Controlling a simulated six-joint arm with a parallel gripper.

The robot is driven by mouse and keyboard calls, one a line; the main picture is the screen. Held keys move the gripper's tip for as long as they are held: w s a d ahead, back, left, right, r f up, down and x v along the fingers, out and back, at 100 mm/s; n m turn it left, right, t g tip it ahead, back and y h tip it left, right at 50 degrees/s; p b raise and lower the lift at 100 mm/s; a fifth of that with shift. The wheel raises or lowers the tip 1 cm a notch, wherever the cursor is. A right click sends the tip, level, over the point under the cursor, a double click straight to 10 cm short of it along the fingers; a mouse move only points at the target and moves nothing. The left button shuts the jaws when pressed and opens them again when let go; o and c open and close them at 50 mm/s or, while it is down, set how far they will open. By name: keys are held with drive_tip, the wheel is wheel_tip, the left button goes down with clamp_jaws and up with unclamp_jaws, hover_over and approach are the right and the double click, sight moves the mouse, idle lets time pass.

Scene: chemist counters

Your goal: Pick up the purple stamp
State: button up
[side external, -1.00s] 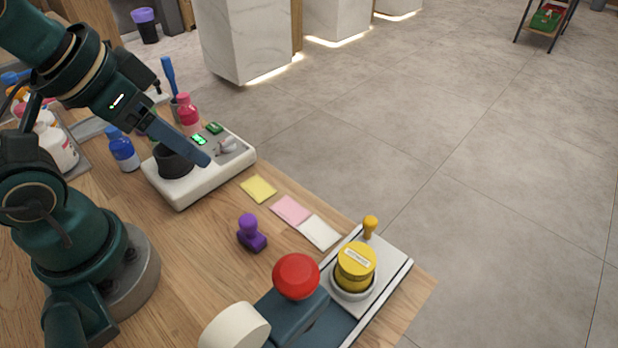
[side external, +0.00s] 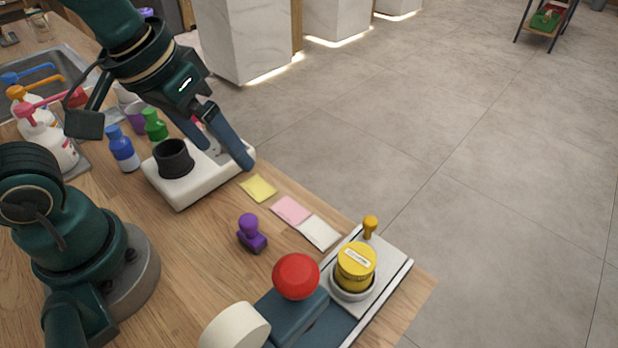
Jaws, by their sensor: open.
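The purple stamp (side external: 251,233) stands upright on the wooden counter, with a round knob on top and a wider base. My gripper (side external: 228,157) is open and empty. In the picture it is above and to the left of the stamp, over the right end of the white device, well apart from the stamp. Its fingers point down and to the right. They hide part of the white device and a pink bottle behind them.
Yellow, pink and white paper notes (side external: 291,210) lie right of the stamp. A red-knobbed press (side external: 296,277) and a yellow jar (side external: 355,266) stand near the counter's front. The white device (side external: 184,193) with a black cup is at the left. Bottles (side external: 122,149) stand behind.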

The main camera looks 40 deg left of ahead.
sight(247, 218)
drive_tip(key=d+f+g, duration=0.1)
drive_tip(key=f, duration=0.1)
drive_tip(key=d+f+g, duration=0.1)
drive_tip(key=f, duration=0.1)
drive_tip(key=d+f+g, duration=0.1)
drive_tip(key=f, duration=0.2)
drive_tip(key=shift+w+d+m+g, duration=0.15)
drive_tip(key=shift+d+m+g, duration=0.15)
drive_tip(key=shift+d+m, duration=0.1)
drive_tip(key=shift+s+d+f, duration=0.1)
drive_tip(key=shift+s+f, duration=0.1)
drive_tip(key=shift+f, duration=0.1)
drive_tip(key=shift+s+f, duration=0.1)
drive_tip(key=shift+f, duration=2.5)
clamp_jaws()
